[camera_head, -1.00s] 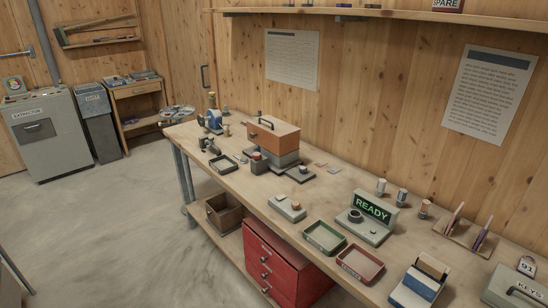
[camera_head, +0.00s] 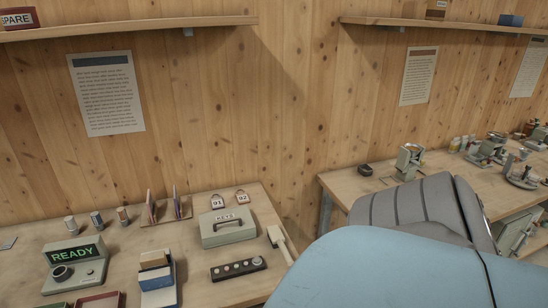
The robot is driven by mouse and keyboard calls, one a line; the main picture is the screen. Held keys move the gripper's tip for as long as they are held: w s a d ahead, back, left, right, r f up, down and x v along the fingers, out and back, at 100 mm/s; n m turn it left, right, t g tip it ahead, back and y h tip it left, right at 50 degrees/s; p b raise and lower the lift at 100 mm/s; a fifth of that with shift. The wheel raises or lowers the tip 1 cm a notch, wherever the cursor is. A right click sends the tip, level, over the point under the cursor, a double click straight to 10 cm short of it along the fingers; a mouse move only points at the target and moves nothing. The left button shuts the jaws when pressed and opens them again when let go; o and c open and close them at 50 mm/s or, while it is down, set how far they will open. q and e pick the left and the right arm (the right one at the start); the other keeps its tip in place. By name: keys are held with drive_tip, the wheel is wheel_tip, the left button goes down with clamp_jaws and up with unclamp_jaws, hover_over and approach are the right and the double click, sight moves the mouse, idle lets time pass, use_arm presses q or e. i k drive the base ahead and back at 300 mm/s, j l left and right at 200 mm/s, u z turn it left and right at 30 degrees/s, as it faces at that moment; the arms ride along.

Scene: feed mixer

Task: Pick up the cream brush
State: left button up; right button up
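A cream object (camera_head: 281,242) that looks like the brush lies at the right end of the near bench, beside the grey keys box. Its broad part is toward the wall and a slimmer, handle-like part points toward the bench's right front edge. Its fine detail is too small to tell. Neither of my grippers shows in the head view.
The grey keys box (camera_head: 228,230) and a dark strip with round knobs (camera_head: 238,269) lie left of the brush. A gap separates this bench from a second bench (camera_head: 345,185).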

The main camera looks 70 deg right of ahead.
sight(276, 238)
drive_tip(key=j+z, duration=0.1)
drive_tip(key=z, duration=1.95)
drive_tip(key=k+l, duration=0.05)
